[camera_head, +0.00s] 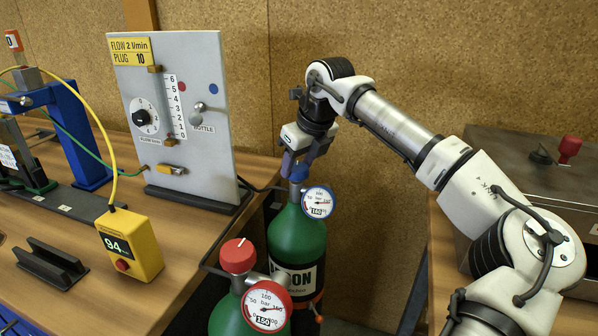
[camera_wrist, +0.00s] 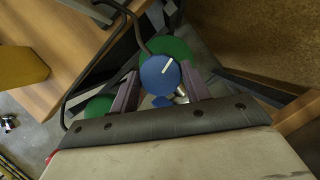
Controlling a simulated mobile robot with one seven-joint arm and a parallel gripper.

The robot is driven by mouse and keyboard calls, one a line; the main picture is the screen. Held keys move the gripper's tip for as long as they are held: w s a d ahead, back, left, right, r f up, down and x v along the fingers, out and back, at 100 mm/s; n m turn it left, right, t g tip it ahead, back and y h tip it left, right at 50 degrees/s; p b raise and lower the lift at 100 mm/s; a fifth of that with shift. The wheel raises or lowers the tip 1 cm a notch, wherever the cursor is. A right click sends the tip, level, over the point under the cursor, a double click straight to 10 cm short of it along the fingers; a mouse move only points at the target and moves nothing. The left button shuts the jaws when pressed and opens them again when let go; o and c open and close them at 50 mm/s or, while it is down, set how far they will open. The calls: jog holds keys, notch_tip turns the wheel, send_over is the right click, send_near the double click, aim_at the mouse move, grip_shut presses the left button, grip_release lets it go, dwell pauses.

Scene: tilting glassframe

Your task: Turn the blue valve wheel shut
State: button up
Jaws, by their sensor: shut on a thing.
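The blue valve wheel (camera_wrist: 160,76) is a round knob with a white line on its top, on the green bottle with a blue-rimmed gauge (camera_head: 318,202). In the wrist view the line points up and right. My gripper (camera_wrist: 160,68) reaches down over the wheel with one purple finger on each side, shut on it. In the head view my gripper (camera_head: 299,162) is above the green bottle (camera_head: 296,240), and its fingers mostly hide the wheel. The gauge's box reads about 160.
A second green bottle with a red wheel (camera_head: 238,256) and red-rimmed gauge (camera_head: 268,307) stands in front. A grey panel (camera_head: 205,120) with a flow scale stands at left, beside a yellow meter (camera_head: 130,245) reading 94. A cork wall (camera_head: 400,50) is close behind.

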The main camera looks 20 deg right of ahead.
jog(key=shift+f+m+h+b, duration=0.1)
jog(key=shift+m+h+b, duration=0.7)
jog(key=shift+m, duration=0.8)
jog(key=o, duration=1)
jog(key=v, duration=1.4)
jog(key=shift+s+d+f+b, duration=0.1)
jog(key=shift+s+d+b, duration=0.05)
jog(key=shift+b, duration=0.15)
